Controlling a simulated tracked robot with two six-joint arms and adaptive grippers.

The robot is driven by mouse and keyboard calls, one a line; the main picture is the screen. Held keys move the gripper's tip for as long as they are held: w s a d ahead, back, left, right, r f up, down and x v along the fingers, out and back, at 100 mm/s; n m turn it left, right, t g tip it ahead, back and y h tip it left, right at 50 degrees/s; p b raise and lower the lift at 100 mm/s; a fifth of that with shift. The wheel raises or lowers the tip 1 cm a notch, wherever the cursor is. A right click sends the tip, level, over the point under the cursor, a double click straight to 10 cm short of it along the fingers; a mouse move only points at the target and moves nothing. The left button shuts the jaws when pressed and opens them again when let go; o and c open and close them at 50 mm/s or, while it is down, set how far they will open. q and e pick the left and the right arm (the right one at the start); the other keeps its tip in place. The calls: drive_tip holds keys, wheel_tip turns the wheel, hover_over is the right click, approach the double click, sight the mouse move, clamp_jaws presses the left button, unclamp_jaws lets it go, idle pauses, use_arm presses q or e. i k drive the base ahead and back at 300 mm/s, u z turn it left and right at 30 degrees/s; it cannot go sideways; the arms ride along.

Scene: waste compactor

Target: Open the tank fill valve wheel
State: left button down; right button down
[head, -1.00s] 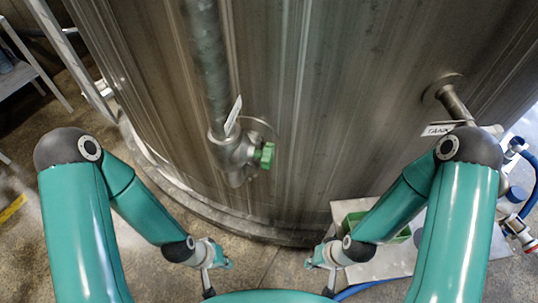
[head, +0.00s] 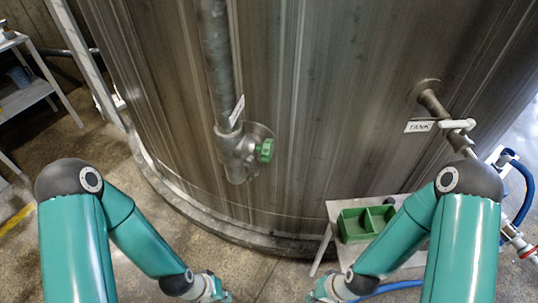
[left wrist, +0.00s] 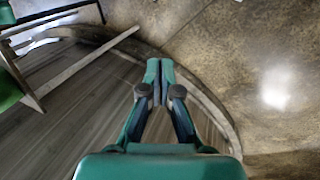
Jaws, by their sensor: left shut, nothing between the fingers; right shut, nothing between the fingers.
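The green valve wheel (head: 265,150) sits on a grey metal valve body (head: 236,152) at the foot of a vertical pipe, against the large steel tank (head: 330,110). A small tag hangs on the pipe just above the valve; its text cannot be read. My left gripper (head: 218,291) is low, below and left of the wheel, well apart from it. In the left wrist view its fingers (left wrist: 153,75) are shut together and empty. My right gripper (head: 318,293) is low at the bottom edge, below and right of the wheel. It is shut and empty.
A "TANK" label (head: 420,126) hangs by a second pipe (head: 440,108) at the right. A small table (head: 325,240) with a green divided tray (head: 350,231) stands below it. A blue hose (head: 528,190) is at the far right. A shelf (head: 28,95) stands at left.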

sight(267, 150)
drive_tip(key=u, duration=1.15)
drive_tip(key=k, duration=1.3)
drive_tip(key=z, duration=1.4)
drive_tip(key=i, duration=1.05)
